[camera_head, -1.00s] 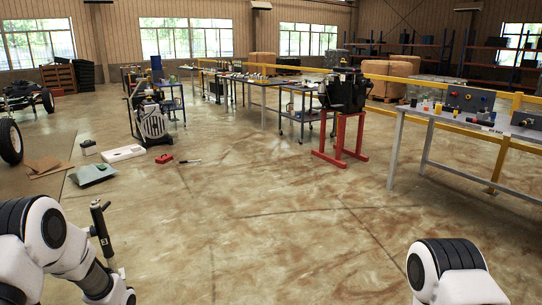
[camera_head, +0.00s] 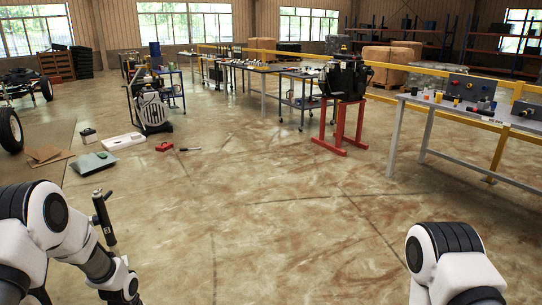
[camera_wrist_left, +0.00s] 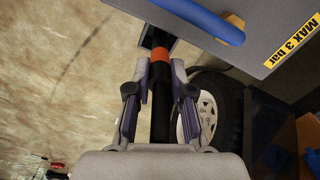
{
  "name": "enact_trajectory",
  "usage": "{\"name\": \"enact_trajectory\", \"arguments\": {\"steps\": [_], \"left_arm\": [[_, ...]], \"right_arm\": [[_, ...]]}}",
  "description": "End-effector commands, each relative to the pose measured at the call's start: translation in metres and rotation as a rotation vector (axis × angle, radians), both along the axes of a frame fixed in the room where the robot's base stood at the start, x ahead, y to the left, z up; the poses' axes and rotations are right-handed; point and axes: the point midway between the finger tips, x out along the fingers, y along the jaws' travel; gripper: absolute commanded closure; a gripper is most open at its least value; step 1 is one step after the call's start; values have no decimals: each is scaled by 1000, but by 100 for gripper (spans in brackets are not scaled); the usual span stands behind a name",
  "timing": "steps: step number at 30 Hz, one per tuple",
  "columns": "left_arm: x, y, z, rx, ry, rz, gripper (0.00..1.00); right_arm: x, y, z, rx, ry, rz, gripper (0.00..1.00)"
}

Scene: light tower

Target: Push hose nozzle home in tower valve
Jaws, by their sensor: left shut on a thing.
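In the left wrist view my left gripper (camera_wrist_left: 159,75) is shut on the hose nozzle (camera_wrist_left: 162,105), a black tube with an orange band just past the fingertips. The nozzle's far end meets a dark square fitting (camera_wrist_left: 158,38), probably the tower valve, at the edge of a grey panel (camera_wrist_left: 272,32). The panel carries a blue bar and a yellow "MAX 3 bar" label. How deep the nozzle sits is hidden. I cannot make out the left jaws in the head view. My right gripper is outside both views.
In the left wrist view a wheel with a black tyre (camera_wrist_left: 231,105) stands beside the gripper. In the head view a workbench (camera_head: 465,145), a red stand (camera_head: 343,128) and a white box (camera_head: 122,142) stand farther off. The middle floor is clear.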

Motion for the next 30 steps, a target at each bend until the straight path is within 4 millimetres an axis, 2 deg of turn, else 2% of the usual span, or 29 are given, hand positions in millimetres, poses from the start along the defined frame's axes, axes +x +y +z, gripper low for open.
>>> {"name": "enact_trajectory", "arguments": {"steps": [1, 13, 25, 28, 30], "left_arm": [[0, 0, 8, 0, 0, 0, 100], [0, 0, 36, 0, 0, 0, 100], [0, 0, 41, 0, 0, 0, 100], [0, 0, 56, 0, -1, 1, 100], [1, 0, 76, -1, -3, 1, 100]], "right_arm": [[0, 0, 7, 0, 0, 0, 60], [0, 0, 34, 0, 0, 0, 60], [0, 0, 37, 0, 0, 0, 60], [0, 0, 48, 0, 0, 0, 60], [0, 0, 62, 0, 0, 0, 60]]}}
